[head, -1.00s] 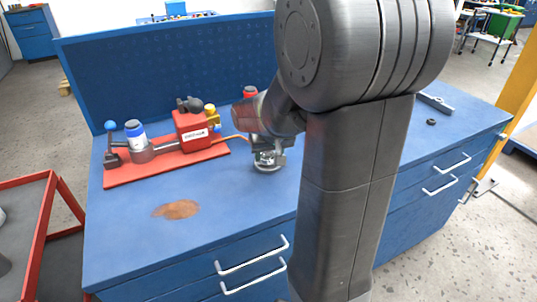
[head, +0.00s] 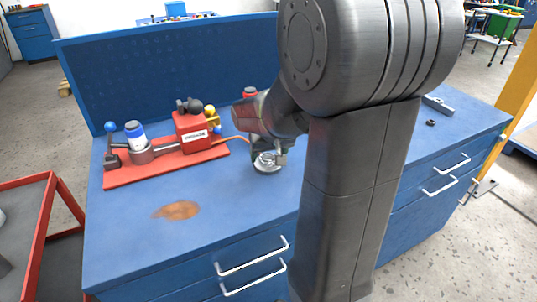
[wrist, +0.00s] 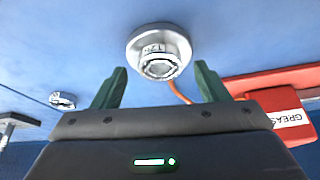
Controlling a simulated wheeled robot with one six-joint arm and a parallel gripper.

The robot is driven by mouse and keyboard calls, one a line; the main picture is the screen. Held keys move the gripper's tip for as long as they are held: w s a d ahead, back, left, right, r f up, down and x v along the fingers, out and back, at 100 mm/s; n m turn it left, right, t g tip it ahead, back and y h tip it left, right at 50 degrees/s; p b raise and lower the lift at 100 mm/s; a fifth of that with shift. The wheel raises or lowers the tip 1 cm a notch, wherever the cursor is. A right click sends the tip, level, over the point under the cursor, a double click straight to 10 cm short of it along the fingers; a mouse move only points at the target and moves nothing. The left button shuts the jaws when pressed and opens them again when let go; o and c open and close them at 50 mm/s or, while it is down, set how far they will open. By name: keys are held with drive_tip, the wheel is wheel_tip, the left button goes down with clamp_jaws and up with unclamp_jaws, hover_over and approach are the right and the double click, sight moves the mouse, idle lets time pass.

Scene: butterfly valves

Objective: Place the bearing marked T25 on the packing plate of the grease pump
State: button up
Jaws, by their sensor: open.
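A silvery round part (wrist: 160,50) with a wide flange and a raised ring stands on the blue bench in the wrist view. A pale label on it starts with what looks like T2; the rest is unclear. It also shows in the head view (head: 266,165), below my wrist. My gripper (wrist: 161,84) is open and empty, its green fingers apart on the near side of the part. The red grease pump (head: 190,130) stands on a red base (head: 118,179) to the left. I cannot tell which part is the packing plate. The pump's label shows upside down in the wrist view (wrist: 292,121).
A blue-capped white container (head: 135,135) and a blue-knobbed lever (head: 110,130) stand on the red base. A brown stain (head: 178,210) marks the clear front bench. A small dark ring (head: 431,122) lies at right. A blue perforated panel (head: 160,70) backs the bench.

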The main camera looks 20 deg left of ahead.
drive_tip(key=v, duration=1.1)
drive_tip(key=shift+p, duration=0.35)
